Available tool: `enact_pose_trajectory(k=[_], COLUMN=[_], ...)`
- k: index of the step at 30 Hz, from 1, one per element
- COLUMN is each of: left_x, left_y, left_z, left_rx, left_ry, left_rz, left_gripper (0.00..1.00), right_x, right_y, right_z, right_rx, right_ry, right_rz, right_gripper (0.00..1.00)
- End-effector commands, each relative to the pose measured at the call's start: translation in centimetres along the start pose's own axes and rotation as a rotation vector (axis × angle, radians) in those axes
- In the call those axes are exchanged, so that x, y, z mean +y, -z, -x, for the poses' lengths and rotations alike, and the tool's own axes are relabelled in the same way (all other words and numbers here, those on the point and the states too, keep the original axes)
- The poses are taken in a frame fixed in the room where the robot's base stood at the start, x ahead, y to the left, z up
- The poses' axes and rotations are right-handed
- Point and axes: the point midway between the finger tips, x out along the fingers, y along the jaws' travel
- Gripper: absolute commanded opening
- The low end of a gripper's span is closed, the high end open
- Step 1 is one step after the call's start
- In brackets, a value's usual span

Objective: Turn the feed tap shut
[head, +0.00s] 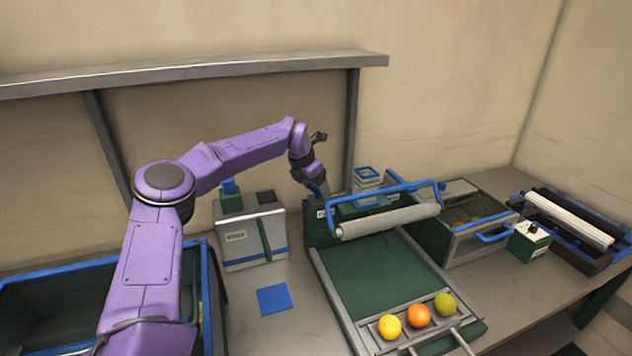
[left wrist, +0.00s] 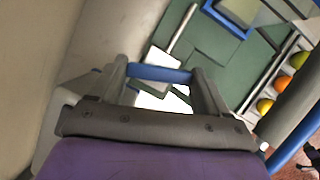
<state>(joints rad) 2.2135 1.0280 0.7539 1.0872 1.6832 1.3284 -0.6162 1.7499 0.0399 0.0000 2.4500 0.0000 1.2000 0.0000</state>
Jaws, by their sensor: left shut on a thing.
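My left gripper (head: 320,190) reaches down at the back left corner of the green sorting machine (head: 375,255). In the left wrist view its two grey fingers (left wrist: 162,82) are closed on a blue bar (left wrist: 160,73), which looks like the feed tap's handle. A pale plate shows just beyond and below the bar. In the head view the gripper covers most of the tap, so its turn angle is hard to tell. My right gripper is not in view.
A yellow fruit (head: 389,326), an orange one (head: 418,315) and a green one (head: 445,304) lie in the front rack. A blue rail (head: 385,189) and white roller (head: 390,221) stand beside the gripper. A grey box (head: 251,237) is to the left; a shelf (head: 200,72) hangs above.

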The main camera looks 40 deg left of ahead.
Motion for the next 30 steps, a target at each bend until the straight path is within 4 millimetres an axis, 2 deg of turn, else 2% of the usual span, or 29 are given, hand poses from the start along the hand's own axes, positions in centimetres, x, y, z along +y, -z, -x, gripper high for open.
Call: enact_pose_trajectory(k=[13, 30], left_x=[0.2, 0.2], left_y=[-0.1, -0.1], left_z=[0.1, 0.0], left_rx=[0.0, 0.0], left_ry=[0.109, 0.137], left_rz=[-0.263, -0.335], left_gripper=[0.46, 0.46], right_x=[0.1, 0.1], right_y=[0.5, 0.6], right_z=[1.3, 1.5], right_rx=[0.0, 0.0], right_ry=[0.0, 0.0], right_rz=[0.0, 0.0], right_gripper=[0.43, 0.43])
